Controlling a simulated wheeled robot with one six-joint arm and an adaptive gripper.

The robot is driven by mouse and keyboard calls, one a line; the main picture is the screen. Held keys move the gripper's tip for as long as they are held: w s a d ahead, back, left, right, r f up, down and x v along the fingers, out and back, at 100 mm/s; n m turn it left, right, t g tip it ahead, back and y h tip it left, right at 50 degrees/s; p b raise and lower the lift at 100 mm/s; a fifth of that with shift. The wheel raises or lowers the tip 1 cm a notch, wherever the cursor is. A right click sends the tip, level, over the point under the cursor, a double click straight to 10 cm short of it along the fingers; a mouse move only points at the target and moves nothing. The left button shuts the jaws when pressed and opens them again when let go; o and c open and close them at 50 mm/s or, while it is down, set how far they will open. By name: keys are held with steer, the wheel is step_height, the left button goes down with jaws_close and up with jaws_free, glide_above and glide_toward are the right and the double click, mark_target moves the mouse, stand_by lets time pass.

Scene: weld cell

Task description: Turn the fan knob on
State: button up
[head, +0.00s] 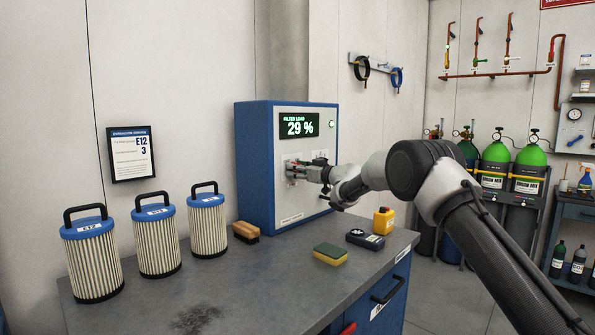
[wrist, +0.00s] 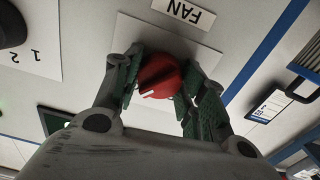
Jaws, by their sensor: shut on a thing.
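The red fan knob (wrist: 165,75) is on a light plate on the cabinet front, next to a "FAN" label (wrist: 184,12) that appears upside down in the wrist view. A white mark on the knob sits at its lower left edge in that view. My gripper (wrist: 161,83) has its green-padded fingers on both sides of the knob, shut on it. In the head view, my gripper (head: 303,171) reaches the front of the blue and white cabinet (head: 300,205); the knob is mostly hidden there. The cabinet display (head: 299,126) reads "FILTER LOAD 29 %".
A black knob (wrist: 10,25) beside the marks 1 and 2 is at the wrist view's left edge.

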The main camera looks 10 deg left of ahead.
steer(key=shift+f+m, duration=0.15)
steer(key=shift+m, duration=0.25)
steer(key=o, duration=1.1)
steer(key=shift+c, duration=0.2)
steer(key=v, duration=1.2)
